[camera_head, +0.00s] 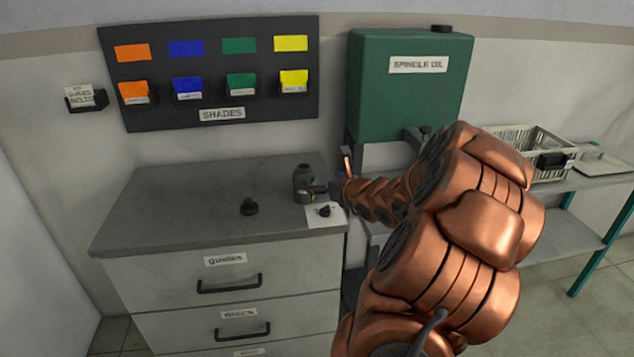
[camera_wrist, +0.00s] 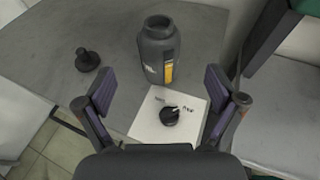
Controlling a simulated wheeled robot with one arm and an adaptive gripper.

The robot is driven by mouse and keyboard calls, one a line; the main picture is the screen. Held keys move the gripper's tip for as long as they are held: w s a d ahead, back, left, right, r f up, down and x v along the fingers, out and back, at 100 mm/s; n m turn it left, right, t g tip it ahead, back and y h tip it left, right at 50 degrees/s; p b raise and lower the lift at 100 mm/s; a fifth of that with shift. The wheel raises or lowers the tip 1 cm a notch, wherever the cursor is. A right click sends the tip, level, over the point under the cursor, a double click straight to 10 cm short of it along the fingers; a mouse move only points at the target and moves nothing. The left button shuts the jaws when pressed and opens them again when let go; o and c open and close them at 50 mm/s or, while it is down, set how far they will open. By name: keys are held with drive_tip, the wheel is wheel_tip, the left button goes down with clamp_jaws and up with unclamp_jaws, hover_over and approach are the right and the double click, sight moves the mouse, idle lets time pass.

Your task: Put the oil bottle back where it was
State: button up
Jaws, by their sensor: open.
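A dark grey bottle (camera_wrist: 158,50) with an open neck and a yellow-orange label stands upright on the cabinet top; I take it to be the oil bottle. It also shows in the head view (camera_head: 303,180), near the cabinet's right end. My gripper (camera_wrist: 158,88) is open, its two pads apart with nothing held between them. In the wrist view the bottle stands just beyond the pads, roughly centred. In the head view my gripper (camera_head: 327,189) is at the bottle's right side, partly overlapping it. I cannot tell whether they touch.
A white card (camera_wrist: 145,126) with a small black knobbed piece (camera_wrist: 169,116) on it lies in front of the bottle. Another black knobbed piece (camera_head: 249,207) stands to the left. The cabinet top (camera_head: 170,205) is otherwise clear. A green spindle oil tank (camera_head: 405,95) stands behind.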

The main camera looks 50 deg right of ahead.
drive_tip(key=shift+s+a+r, duration=0.1)
drive_tip(key=shift+s+a, duration=0.1)
drive_tip(key=shift+s, duration=0.3)
drive_tip(key=w+a+r+n+y, duration=0.2)
drive_tip(key=a+n+y, duration=0.15)
drive_tip(key=a, duration=0.45)
drive_tip(key=w+a+r+n+y, duration=0.1)
drive_tip(key=w+a+n+y, duration=0.1)
drive_tip(key=a+n, duration=0.45)
drive_tip(key=w+a+r+n+y, duration=0.2)
drive_tip(key=a+y, duration=0.1)
drive_tip(key=a, duration=0.7)
drive_tip(key=s+a+f+n+g+y, duration=0.1)
drive_tip(key=s+a+n+g+y, duration=0.15)
drive_tip(key=a+n, duration=0.4)
drive_tip(key=s+a+n+g+y, duration=0.1)
drive_tip(key=s+a+n+g, duration=0.2)
drive_tip(key=a, duration=0.7)
drive_tip(key=s+a+f+n+g+h, duration=0.1)
drive_tip(key=s+a+f+n+g, duration=0.3)
drive_tip(key=s, duration=0.4)
drive_tip(key=s+a+f+n+g, duration=0.1)
drive_tip(key=s+a+n+g, duration=0.4)
drive_tip(key=s, duration=0.3)
drive_tip(key=s+d+f+n+g+h, duration=0.1)
drive_tip(key=s+d+f+n+h, duration=0.1)
drive_tip(key=s+d+n+h, duration=0.5)
drive_tip(key=s+d+n, duration=0.1)
drive_tip(key=s+d, duration=0.1)
drive_tip(key=s, duration=0.3)
